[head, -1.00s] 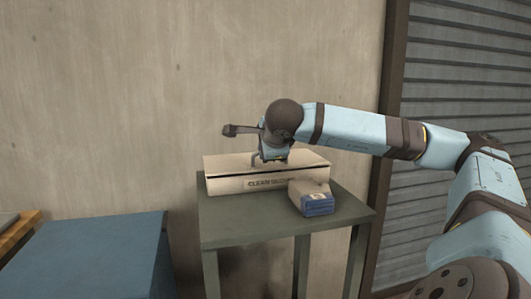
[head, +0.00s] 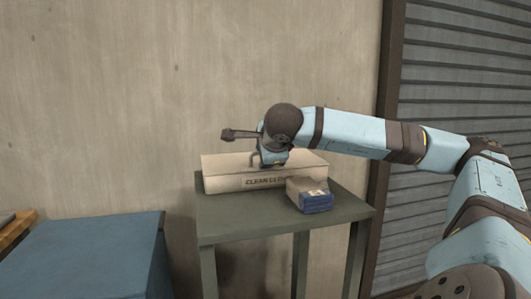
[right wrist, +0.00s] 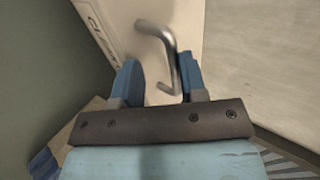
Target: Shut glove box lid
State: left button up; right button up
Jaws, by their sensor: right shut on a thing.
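The glove box (head: 225,184) is a low beige box labelled "CLEAN GLOVES" on a small grey-green table. Its lid (head: 222,163) lies nearly flat on top, with no clear gap along the front edge. A bent metal handle (right wrist: 168,42) stands on the lid in the right wrist view. My right gripper (right wrist: 160,80) is over the lid and shut on this handle, which passes between its blue fingers. In the head view the right gripper (head: 270,163) hides part of the lid. My left gripper is not in view.
A small beige and blue carton (head: 313,197) stands at the front right of the box, on the table (head: 250,222). A blue cabinet (head: 95,250) stands at the left. A wall is close behind, with a slatted shutter (head: 465,70) at the right.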

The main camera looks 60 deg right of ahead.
jog(key=shift+a+f, duration=0.2)
jog(key=shift+f, duration=0.25)
jog(key=shift+s+a+r, duration=0.15)
jog(key=shift+s+r, duration=0.05)
pick_arm(q)
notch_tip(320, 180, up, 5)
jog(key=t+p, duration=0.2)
jog(key=p, duration=0.2)
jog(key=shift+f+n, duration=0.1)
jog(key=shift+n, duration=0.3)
pick_arm(e)
jog(key=v, duration=1.3)
jog(key=shift+r, duration=0.5)
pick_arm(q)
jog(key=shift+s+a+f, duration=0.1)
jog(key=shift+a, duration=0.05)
